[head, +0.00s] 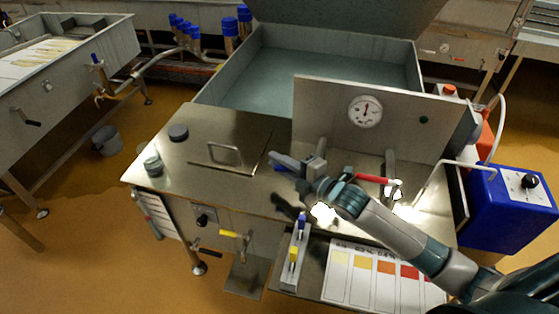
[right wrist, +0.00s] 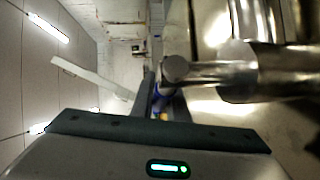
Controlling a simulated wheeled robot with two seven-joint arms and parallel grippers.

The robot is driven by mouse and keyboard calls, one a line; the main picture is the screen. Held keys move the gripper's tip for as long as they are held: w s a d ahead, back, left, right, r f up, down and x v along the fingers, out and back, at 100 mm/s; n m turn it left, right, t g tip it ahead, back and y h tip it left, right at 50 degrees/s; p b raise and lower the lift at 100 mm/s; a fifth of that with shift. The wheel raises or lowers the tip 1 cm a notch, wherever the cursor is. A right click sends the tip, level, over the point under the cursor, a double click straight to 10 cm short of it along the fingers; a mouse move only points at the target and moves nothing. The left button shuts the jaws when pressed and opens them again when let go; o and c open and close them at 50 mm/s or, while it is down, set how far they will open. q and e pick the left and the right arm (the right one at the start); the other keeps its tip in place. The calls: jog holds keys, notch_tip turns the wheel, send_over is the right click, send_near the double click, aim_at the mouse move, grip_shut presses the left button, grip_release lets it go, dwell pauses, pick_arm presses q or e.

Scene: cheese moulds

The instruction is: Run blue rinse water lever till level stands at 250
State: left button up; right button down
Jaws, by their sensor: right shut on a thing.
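My right gripper (head: 290,163) reaches in from the lower right and is shut at the blue lever (head: 280,169), beside an upright metal tap on the steel worktop. Most of the lever is hidden by the gripper. In the right wrist view, a bit of the blue lever (right wrist: 166,90) shows by a dark finger, close to a thick metal pipe (right wrist: 230,70). A second tap with a red lever (head: 373,179) stands to the right. I cannot read a level figure of 250 anywhere. My left gripper is not in view.
A round dial (head: 365,111) sits on the upright steel panel (head: 320,100). Behind is a large vat (head: 262,90). A blue box with a knob (head: 505,205) stands at the right. A jar (head: 153,165) and a dark puck (head: 178,132) sit on the left worktop.

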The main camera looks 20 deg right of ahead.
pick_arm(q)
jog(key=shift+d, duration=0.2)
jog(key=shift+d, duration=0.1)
pick_arm(e)
jog(key=c, duration=1.7)
grip_release()
jog(key=shift+c, duration=0.2)
jog(key=shift+s, duration=0.1)
